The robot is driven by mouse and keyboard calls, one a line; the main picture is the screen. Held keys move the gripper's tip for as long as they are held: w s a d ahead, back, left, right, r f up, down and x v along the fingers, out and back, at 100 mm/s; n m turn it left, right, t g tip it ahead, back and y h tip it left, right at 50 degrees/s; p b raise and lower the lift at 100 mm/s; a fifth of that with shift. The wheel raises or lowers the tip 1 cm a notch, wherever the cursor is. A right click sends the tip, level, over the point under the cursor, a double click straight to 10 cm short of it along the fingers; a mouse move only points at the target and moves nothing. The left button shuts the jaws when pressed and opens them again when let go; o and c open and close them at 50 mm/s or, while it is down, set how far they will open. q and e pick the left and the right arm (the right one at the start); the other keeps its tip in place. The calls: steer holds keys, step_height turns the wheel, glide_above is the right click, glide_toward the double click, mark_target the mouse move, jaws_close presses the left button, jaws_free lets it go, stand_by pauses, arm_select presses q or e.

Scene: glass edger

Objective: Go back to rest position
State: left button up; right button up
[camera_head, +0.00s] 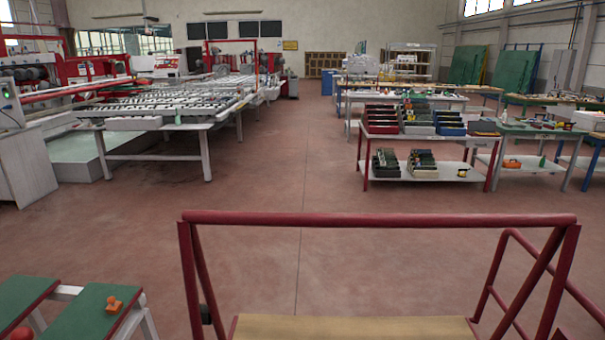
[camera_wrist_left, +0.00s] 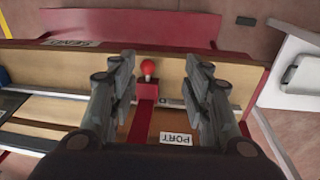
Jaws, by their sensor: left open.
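My left gripper (camera_wrist_left: 160,88) shows in the left wrist view, its two grey fingers wide apart with nothing between their tips. Beyond and between the fingers stands a small red ball-topped knob (camera_wrist_left: 148,68) on a red base. It is on a wooden surface (camera_wrist_left: 62,112) with a white label reading "PORT" (camera_wrist_left: 176,138) close by. Whether the fingers touch anything cannot be told, but none appears to hold the knob. Neither gripper shows in the head view, and my right gripper is in no view.
A red-railed cart with a wooden deck (camera_head: 355,328) stands close in front. Green-topped benches (camera_head: 85,318) are at the lower left. A conveyor table (camera_head: 165,105) is at left, a red-framed bin shelf (camera_head: 430,172) at right. The red floor (camera_head: 270,170) between is clear.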

arm_select(q)
steer(key=s+a+r+m+t, duration=0.1)
steer(key=s+a+r+t, duration=0.1)
steer(key=s+a+r, duration=0.35)
steer(key=s+a+r+t, duration=0.1)
steer(key=s+a+r, duration=0.2)
steer(key=s+a, duration=0.55)
step_height(320, 180, down, 28)
steer(key=s+g, duration=0.1)
steer(key=s+a+f+g+y, duration=0.1)
steer(key=s+a+f, duration=0.2)
steer(key=s+f, duration=1.2)
steer(key=shift+s+m+g+b, duration=0.3)
steer(key=shift+s+m, duration=0.1)
steer(key=shift+s, duration=0.5)
